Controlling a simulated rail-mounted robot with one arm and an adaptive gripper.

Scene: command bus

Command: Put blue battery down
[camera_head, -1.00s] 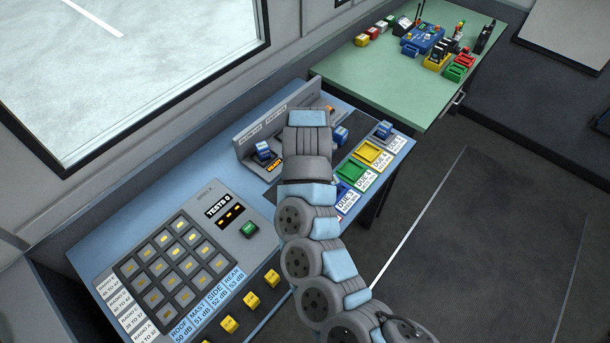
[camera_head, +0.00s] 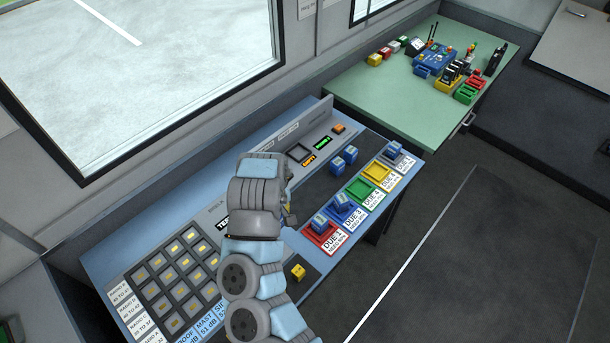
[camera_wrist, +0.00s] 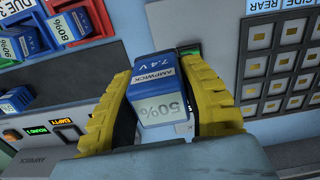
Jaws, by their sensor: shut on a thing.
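My gripper (camera_wrist: 160,88) has its yellow fingers closed on both sides of a blue battery (camera_wrist: 157,72) in the wrist view. Its label reads AMPWICK, 7.4 V and 50%. In the head view my arm hides this battery and most of the gripper. Below it in the wrist view are the grey panel and a green button (camera_wrist: 189,53). Two more batteries (camera_head: 338,166) (camera_head: 351,153) stand on the dark strip.
The green tray (camera_head: 376,200) and yellow tray (camera_head: 384,177) look empty. A charger panel has a dark empty slot (camera_head: 299,152) and an orange EMPTY display (camera_head: 309,160). A keypad (camera_head: 178,268) fills the desk's left. A green table (camera_head: 400,105) holds radios and blocks.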

